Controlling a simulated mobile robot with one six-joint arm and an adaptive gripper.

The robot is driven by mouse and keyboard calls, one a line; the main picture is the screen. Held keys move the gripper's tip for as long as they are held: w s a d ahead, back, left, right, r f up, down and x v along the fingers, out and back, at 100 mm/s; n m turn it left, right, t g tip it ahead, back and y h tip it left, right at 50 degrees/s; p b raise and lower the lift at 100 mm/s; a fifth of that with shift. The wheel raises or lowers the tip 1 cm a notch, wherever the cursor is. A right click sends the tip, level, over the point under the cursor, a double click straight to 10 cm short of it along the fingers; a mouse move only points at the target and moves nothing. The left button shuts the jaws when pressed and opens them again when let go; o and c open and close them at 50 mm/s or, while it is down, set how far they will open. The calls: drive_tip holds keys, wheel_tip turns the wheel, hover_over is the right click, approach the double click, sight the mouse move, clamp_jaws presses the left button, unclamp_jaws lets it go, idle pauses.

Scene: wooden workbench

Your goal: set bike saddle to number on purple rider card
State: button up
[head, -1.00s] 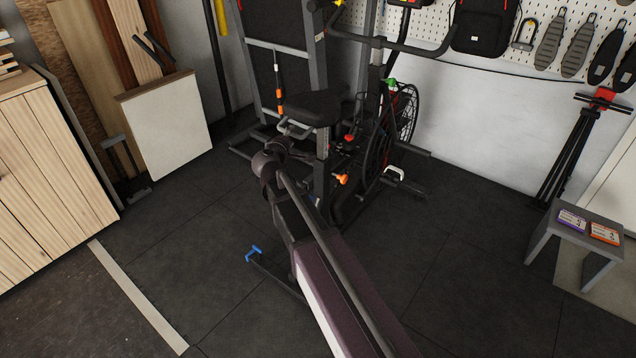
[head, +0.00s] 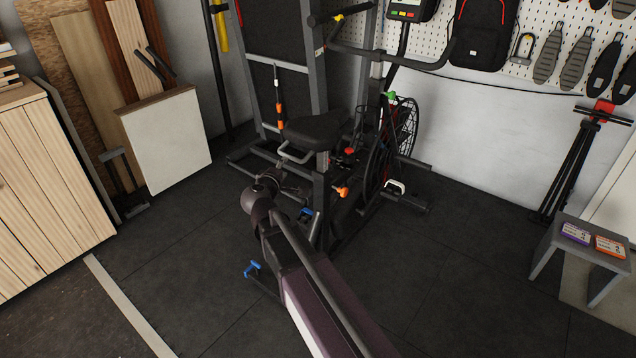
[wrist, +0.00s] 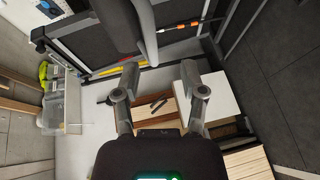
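The bike's black saddle (head: 318,128) sits on its upright post (head: 322,175), with a pale loop handle (head: 297,154) at its left. A rounded dark shape in the wrist view, probably the saddle (wrist: 114,25), is beyond my fingers. The purple rider card (head: 575,233) lies on a small grey bench at the right; its number is too small to read. An orange knob (head: 342,192) and a red knob (head: 349,151) are on the bike near the post. My gripper (wrist: 155,84) is open and empty, left of the post in the head view.
An orange card (head: 609,247) lies beside the purple one on the grey bench (head: 558,246). A blue-handled part (head: 252,268) sits low by my arm. The rack and fan wheel (head: 404,125) crowd the bike.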

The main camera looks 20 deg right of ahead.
drive_tip(key=p+v, duration=0.1)
drive_tip(key=v, duration=0.6)
drive_tip(key=s+d+r+m+g+y+p, duration=0.25)
drive_tip(key=s+d+m+g+p, duration=0.55)
drive_tip(key=p, duration=0.6)
drive_tip(key=s+a+r+m+g+y+p, duration=0.1)
drive_tip(key=s+r+g+y+p, duration=0.4)
drive_tip(key=s+p, duration=0.5)
wheel_tip(320, 180, up, 3)
drive_tip(key=shift+f+m+g+y+p, duration=0.1)
drive_tip(key=shift+m+g+y+p, duration=0.3)
drive_tip(key=shift+m+p, duration=0.45)
